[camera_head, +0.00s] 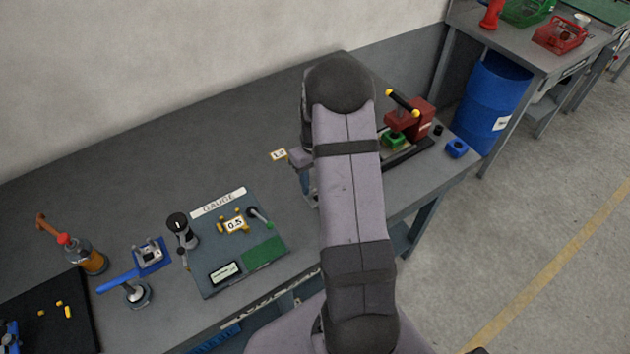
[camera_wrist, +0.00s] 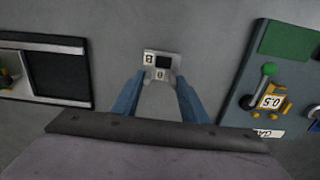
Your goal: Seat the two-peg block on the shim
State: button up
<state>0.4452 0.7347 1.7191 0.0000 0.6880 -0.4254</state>
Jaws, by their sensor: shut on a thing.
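My gripper (camera_wrist: 160,97) shows in the wrist view as two blue fingers, shut on a pale grey block (camera_wrist: 158,101) between them. How the block sits in the jaws and whether it has pegs is hard to make out. Just past the fingertips is a small light plate (camera_wrist: 149,57) with a "B", a "0" and a dark square; I cannot tell whether the block touches it. In the head view my arm hides most of the gripper and block. A shim marked 0.5 (camera_head: 235,225) sits in a yellow holder on the gauge board, and also shows in the wrist view (camera_wrist: 271,102).
The gauge board (camera_head: 210,284) is left of my arm, with a lever and a green patch. A red press (camera_head: 415,118) and a blue part (camera_head: 456,148) stand right. The back-left table is bare.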

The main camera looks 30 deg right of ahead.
jog(key=shift+r+p, duration=1.85)
jog(key=shift+r, duration=0.65)
jog(key=shift+w+a, duration=0.1)
jog(key=shift+a, duration=0.05)
jog(key=w+a+r+p, duration=0.1)
jog(key=w+a+r, duration=0.1)
jog(key=a, duration=1)
jog(key=w+a+r+p, duration=0.1)
jog(key=w+a, duration=0.1)
jog(key=a, duration=1)
jog(key=shift+r, duration=0.4)
jog(key=shift+f, duration=0.15)
jog(key=shift+f+b, duration=1.4)
jog(key=shift+f, duration=0.2)
jog(key=shift+f+b, duration=0.55)
jog(key=shift+f, duration=0.75)
